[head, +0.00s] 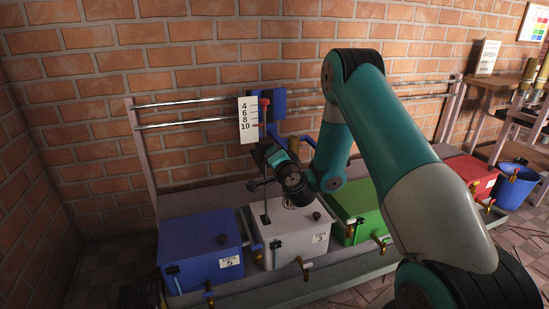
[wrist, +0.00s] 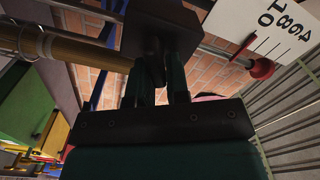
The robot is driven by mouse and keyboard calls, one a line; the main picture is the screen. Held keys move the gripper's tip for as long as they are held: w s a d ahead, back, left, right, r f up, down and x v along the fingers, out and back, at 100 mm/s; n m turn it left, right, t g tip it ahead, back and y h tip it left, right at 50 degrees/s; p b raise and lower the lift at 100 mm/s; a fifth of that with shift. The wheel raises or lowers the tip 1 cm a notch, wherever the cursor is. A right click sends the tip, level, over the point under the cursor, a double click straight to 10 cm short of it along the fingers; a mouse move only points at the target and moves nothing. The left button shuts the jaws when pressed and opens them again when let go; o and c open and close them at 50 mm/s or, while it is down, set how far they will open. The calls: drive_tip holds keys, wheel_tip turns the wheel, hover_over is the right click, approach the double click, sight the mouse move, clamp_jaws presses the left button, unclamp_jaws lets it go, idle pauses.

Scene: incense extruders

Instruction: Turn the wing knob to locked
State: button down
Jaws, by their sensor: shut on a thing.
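My gripper (head: 270,153) is at the upright rod above the white box, just below the white scale card. In the wrist view the two fingers (wrist: 160,88) are close together on a narrow dark piece under a dark block (wrist: 160,28). I take this piece to be the wing knob (wrist: 154,68); it is mostly hidden between the fingers, so its turn angle cannot be told. In the head view my gripper and wrist cover the knob.
A blue box (head: 200,250), a white box (head: 285,240) and a green box (head: 358,205) with brass taps stand on the grey bench. Metal rails (head: 190,122) run along the brick wall. A brass tube (wrist: 80,50) lies close by my fingers in the wrist view.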

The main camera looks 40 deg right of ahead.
drive_tip(key=m, duration=0.3)
drive_tip(key=f+m+b, duration=0.1)
drive_tip(key=m, duration=0.1)
drive_tip(key=shift+d+m, duration=0.15)
drive_tip(key=shift+m, duration=0.25)
idle(0.4)
drive_tip(key=c, duration=1.2)
unclamp_jaws()
drive_tip(key=shift+o, duration=0.2)
drive_tip(key=shift+s, duration=0.1)
